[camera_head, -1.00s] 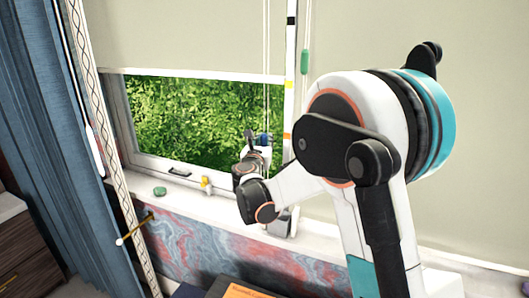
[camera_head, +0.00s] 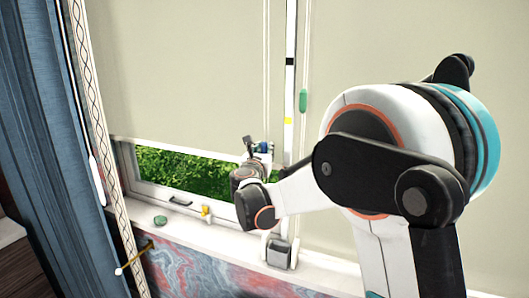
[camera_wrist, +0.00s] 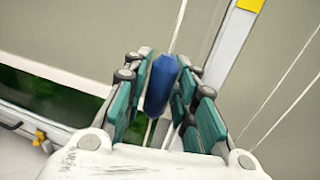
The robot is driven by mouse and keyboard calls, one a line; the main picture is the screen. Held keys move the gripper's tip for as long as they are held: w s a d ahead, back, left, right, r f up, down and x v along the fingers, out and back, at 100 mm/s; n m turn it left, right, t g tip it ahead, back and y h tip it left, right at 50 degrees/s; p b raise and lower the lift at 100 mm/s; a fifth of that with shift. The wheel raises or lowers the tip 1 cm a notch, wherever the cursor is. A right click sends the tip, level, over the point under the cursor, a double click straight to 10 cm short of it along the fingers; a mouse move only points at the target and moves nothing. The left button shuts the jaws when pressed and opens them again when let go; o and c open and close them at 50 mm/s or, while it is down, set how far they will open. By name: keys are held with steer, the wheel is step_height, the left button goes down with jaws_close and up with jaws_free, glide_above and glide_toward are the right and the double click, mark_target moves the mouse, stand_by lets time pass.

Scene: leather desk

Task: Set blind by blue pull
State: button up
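The blue pull (camera_wrist: 162,84) hangs on its cord between the teal fingers of my gripper (camera_wrist: 160,95) in the wrist view. The fingers stand close on both sides of it, and the gripper looks shut on it. In the head view my gripper (camera_head: 256,150) is at the window post, with the blue pull (camera_head: 264,147) showing small at its tip. The left blind (camera_head: 180,70) is a beige sheet whose lower edge hangs below the middle of the view. A strip of green garden shows under it.
A green pull (camera_head: 303,100) hangs by the right blind (camera_head: 410,45), which covers its window. The sill (camera_head: 190,228) bears a green object (camera_head: 160,220) and a yellow handle (camera_head: 206,211). A blue curtain (camera_head: 50,150) and a patterned strap hang at left.

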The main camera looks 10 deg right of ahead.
steer(key=shift+o, duration=0.5)
steer(key=shift+s+a, duration=0.1)
steer(key=v, duration=1.1)
steer(key=shift+s, duration=0.35)
steer(key=shift+r, duration=0.1)
